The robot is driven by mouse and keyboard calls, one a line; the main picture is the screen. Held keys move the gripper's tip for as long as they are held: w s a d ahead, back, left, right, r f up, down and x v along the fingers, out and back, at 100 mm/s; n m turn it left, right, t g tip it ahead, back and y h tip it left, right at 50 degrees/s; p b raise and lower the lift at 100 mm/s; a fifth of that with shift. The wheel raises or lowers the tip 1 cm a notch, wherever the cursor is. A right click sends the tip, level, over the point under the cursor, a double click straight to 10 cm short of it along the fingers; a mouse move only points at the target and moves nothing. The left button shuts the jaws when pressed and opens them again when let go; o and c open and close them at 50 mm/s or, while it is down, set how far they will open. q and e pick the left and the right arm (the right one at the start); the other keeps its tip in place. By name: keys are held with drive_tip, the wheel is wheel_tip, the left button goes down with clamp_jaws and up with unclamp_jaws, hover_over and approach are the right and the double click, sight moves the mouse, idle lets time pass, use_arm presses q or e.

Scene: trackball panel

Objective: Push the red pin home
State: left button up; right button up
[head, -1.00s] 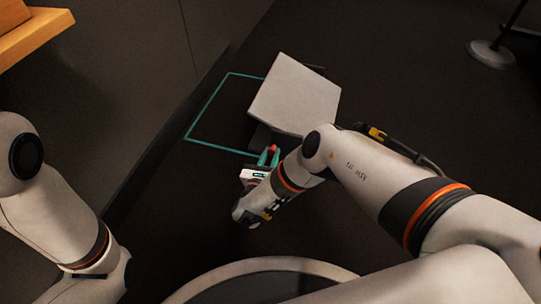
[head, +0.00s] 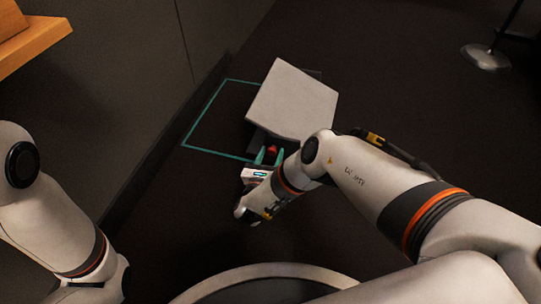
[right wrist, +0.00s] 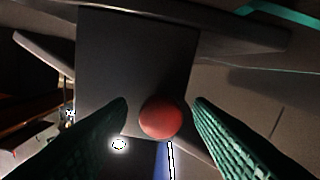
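The red pin (head: 272,149) shows as a round red end at the lower front of a light-grey tilted panel (head: 291,100). In the right wrist view the red ball-shaped end (right wrist: 160,118) is in front of a dark grey block (right wrist: 135,60). My right gripper (head: 269,156) has its green fingers open, and in the right wrist view (right wrist: 159,102) they are on both sides of the ball with a gap at each side. How deep the pin sits is hidden behind its end. My left arm is at the left edge; its gripper is out of view.
A teal outline (head: 204,107) is marked on the dark floor around the panel's left side. A wooden shelf (head: 35,44) juts in at the upper left, beside a dark wall (head: 130,70). A round stand base (head: 486,57) is at the upper right. The floor right of the panel is clear.

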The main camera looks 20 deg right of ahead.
drive_tip(key=p+v, duration=0.5)
drive_tip(key=v, duration=0.6)
drive_tip(key=shift+w, duration=0.1)
drive_tip(key=shift+s+a+p, duration=0.3)
drive_tip(key=shift+s+a, duration=0.05)
drive_tip(key=shift+s, duration=0.1)
